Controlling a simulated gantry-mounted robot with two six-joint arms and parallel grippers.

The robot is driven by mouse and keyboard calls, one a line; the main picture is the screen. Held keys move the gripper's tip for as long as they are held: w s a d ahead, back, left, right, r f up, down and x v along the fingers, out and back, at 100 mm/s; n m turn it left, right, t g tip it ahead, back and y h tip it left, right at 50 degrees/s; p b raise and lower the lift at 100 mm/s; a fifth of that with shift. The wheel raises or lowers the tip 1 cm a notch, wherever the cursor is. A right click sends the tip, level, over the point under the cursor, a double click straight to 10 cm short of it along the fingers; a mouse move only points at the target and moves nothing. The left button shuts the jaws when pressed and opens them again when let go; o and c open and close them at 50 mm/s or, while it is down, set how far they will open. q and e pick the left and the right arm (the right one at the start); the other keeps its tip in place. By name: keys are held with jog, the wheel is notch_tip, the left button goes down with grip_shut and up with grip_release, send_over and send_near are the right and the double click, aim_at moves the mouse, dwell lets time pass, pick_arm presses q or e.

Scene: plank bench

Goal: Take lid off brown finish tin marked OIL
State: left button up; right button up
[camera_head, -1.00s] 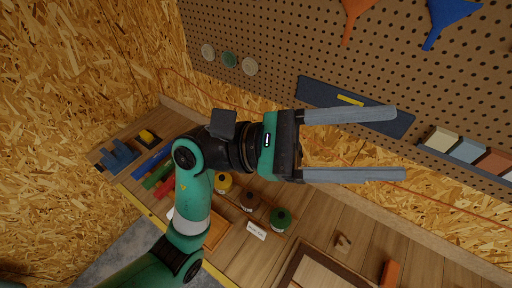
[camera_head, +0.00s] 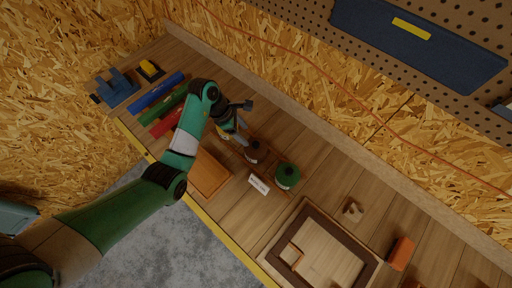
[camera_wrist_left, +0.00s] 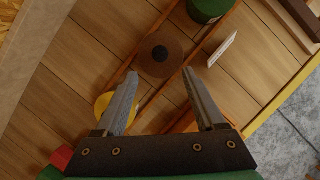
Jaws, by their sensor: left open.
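The brown tin (camera_head: 254,151) stands on the bench between a yellow tin and a green tin (camera_head: 286,176). In the left wrist view its round brown lid (camera_wrist_left: 175,66) with a dark knob (camera_wrist_left: 160,53) is seen from above. The lid is on the tin. No OIL marking can be read. My left gripper (camera_head: 243,136) is open and empty, pointing down beside the brown tin. In the left wrist view its fingertips (camera_wrist_left: 161,74) lie on either side of the lid, apart from the knob. The yellow tin (camera_wrist_left: 104,104) is partly hidden behind one finger. My right gripper is not in view.
Thin wooden rails run along both sides of the tins. A white card (camera_head: 259,184) stands in front of them. An orange-brown board (camera_head: 209,173), coloured bars and a framed wooden panel (camera_head: 268,250) lie nearby. The wall stands behind the bench.

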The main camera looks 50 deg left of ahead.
aim_at(256, 144)
pick_arm(q)
jog(key=x, duration=0.4)
jog(key=b+x, duration=0.1)
jog(key=x, duration=0.3)
jog(key=shift+w+d+b, duration=0.2)
jog(key=shift+d+b, duration=0.1)
jog(key=shift+b, duration=0.1)
grip_shut()
